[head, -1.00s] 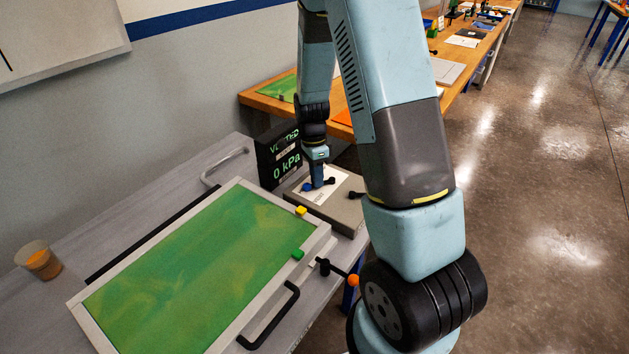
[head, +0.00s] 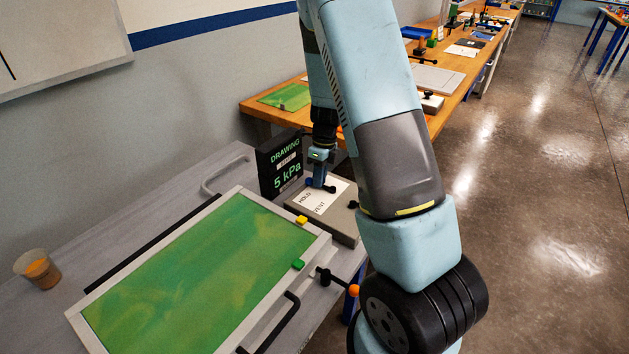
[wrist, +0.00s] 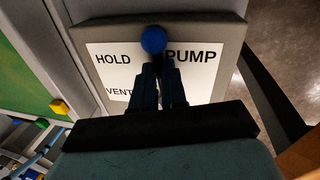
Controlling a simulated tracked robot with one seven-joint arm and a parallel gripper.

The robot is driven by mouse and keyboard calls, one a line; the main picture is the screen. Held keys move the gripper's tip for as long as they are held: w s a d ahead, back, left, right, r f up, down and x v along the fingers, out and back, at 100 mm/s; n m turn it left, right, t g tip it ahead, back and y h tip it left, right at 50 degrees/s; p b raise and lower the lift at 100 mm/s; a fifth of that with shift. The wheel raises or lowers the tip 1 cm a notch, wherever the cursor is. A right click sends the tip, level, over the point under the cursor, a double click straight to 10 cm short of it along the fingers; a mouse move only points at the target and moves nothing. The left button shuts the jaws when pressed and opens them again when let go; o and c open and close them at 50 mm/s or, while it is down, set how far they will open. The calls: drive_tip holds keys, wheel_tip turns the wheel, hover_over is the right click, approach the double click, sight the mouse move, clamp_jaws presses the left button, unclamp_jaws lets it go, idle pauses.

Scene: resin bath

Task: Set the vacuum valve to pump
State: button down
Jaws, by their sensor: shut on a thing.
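The vacuum valve is a grey box (head: 342,226) with a white card marked HOLD, PUMP and VENT. Its blue ball knob (wrist: 154,40) shows in the wrist view at the card's top edge, between HOLD and PUMP and closer to PUMP. My gripper (wrist: 157,66) is shut on the valve lever just at the knob; the fingers hide most of the lever. In the head view my gripper (head: 318,180) reaches down at the far end of the box. The black display (head: 280,164) beside it reads DRAWING, 5 kPa.
A framed green panel (head: 195,275) with yellow (head: 301,220) and green (head: 298,264) blocks lies on the grey bench. An orange-knobbed lever (head: 354,290) sticks out at its right. A cup (head: 38,270) stands at far left. A wooden bench (head: 262,109) is behind.

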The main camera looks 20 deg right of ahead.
drive_tip(key=shift+d+f+m, duration=0.1)
drive_tip(key=shift+d+m, duration=0.3)
drive_tip(key=shift+m, duration=0.2)
drive_tip(key=shift+d, duration=0.1)
drive_tip(key=c, duration=1.2)
unclamp_jaws()
drive_tip(key=shift+o, duration=0.2)
drive_tip(key=shift+w+r, duration=0.1)
drive_tip(key=shift+r, duration=0.1)
wheel_tip(320, 180, up, 13)
drive_tip(key=w+d, duration=0.1)
drive_tip(key=d, duration=0.1)
drive_tip(key=shift+w, duration=0.25)
drive_tip(key=shift+r, duration=0.1)
